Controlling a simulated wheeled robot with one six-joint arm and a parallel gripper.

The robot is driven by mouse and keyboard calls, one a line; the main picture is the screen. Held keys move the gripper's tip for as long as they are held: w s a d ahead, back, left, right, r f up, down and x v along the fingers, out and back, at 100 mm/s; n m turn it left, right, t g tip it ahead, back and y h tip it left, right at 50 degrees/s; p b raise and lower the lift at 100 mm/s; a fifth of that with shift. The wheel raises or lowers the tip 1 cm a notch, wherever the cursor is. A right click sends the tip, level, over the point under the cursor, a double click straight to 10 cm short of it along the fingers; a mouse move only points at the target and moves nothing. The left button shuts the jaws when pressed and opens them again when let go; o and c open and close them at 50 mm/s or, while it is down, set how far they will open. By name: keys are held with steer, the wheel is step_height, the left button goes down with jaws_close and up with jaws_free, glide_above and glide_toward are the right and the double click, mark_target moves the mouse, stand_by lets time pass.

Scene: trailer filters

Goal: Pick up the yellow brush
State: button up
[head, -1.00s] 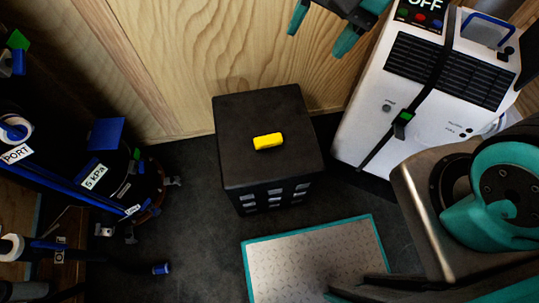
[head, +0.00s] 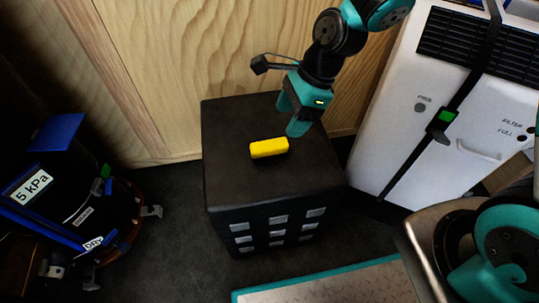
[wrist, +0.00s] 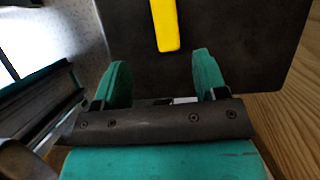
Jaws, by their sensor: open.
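The yellow brush (head: 269,148) lies on top of a black box (head: 225,185), near the middle of its top. My gripper (head: 291,116) is open and empty, just behind and to the right of the brush, apart from it. In the wrist view the brush (wrist: 164,24) shows beyond the fingertips, roughly in line with the gap between my gripper's two teal fingers (wrist: 162,72). Its far end is cut off by the top edge of that view.
A white filter unit (head: 440,130) with a black strap stands close on the right. A wooden wall (head: 180,70) rises behind the box. A black and blue device marked 5 kPa (head: 70,190) stands at left. A teal-edged metal plate (head: 330,287) lies in front.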

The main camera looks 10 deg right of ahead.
mark_target(272, 143)
steer(key=b+x, duration=0.2)
steer(key=x, duration=0.4)
steer(key=shift+f, duration=0.15)
steer(key=b+x, duration=0.3)
steer(key=x, duration=0.1)
steer(key=shift+w+f, duration=0.15)
steer(key=shift+w, duration=0.25)
steer(key=shift+a+f+b, duration=0.25)
steer(key=shift+f+b, duration=0.1)
steer(key=shift+b, duration=0.05)
steer(key=shift+c, duration=0.2)
steer(key=c, duration=1)
